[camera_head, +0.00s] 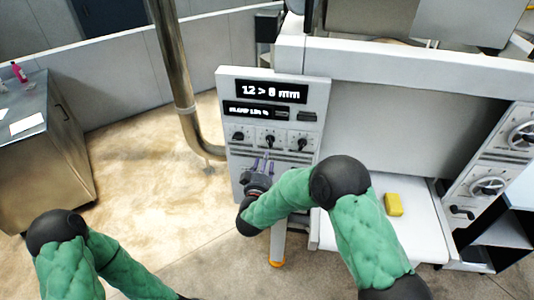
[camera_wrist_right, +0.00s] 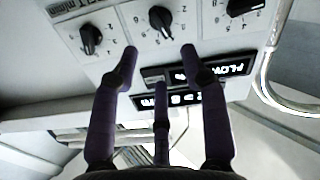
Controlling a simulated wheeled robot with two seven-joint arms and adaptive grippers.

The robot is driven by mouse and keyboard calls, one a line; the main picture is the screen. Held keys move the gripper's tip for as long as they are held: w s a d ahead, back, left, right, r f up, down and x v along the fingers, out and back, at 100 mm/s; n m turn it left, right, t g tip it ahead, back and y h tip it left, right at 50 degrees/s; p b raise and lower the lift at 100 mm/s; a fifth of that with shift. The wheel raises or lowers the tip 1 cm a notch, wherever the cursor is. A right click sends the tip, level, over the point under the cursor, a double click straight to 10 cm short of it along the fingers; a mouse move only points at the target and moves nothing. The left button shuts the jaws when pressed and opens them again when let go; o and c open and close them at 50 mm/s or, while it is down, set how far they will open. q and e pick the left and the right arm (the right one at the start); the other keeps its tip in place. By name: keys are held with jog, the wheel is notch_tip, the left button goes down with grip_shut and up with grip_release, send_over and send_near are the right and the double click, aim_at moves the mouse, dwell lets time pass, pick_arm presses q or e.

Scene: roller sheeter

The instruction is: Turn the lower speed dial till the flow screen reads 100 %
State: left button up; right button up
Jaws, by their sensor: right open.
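A white control panel (camera_head: 225,90) stands in the middle of the head view. Its top screen (camera_head: 271,92) reads 12 > 8 mm. The smaller flow screen (camera_head: 252,111) below has blurred digits, perhaps in the 130s, with a % sign. Under it sit three black pointer dials: left (camera_head: 238,136), middle (camera_head: 270,140) and right (camera_head: 302,143). I cannot read which is the lower speed dial. My right gripper (camera_head: 264,161) is open and empty, just below the middle dial. In the right wrist view its fingers (camera_wrist_right: 159,54) point towards the middle dial (camera_wrist_right: 160,20), apart from it. My left gripper is out of view.
A yellow block (camera_head: 393,205) lies on the white bed (camera_head: 420,235) right of my right arm. Another panel at far right has large silver knobs (camera_head: 488,187) and a lever (camera_head: 462,212). A metal pipe (camera_head: 176,70) stands left of the control panel. A grey cabinet (camera_head: 50,140) is farther left.

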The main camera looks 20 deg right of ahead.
jog(key=shift+v, duration=1.45)
jog(key=s+a+f+g+y+b, duration=0.1)
jog(key=s+f+g+y+b, duration=0.2)
jog(key=f, duration=0.8)
jog(key=s+a+f+g+y+b, duration=0.15)
jog(key=f+b, duration=0.35)
jog(key=f, duration=0.7)
jog(key=s+f+g+y+b, duration=0.2)
jog(key=s+f+y+b, duration=0.1)
jog(key=f, duration=0.8)
jog(key=s+a+f+g+y+b, duration=0.1)
jog(key=s+f+g+b, duration=0.3)
jog(key=s+f, duration=0.5)
jog(key=s+a+f+m+g+y+b, duration=0.1)
jog(key=s+f+g+b, duration=0.4)
jog(key=s+f, duration=0.5)
jog(key=s+a+y, duration=0.1)
jog(key=s+y, duration=0.1)
jog(key=s, duration=0.2)
jog(key=shift+s, duration=0.2)
jog(key=shift+w+g, duration=0.15)
jog(key=shift+g, duration=0.1)
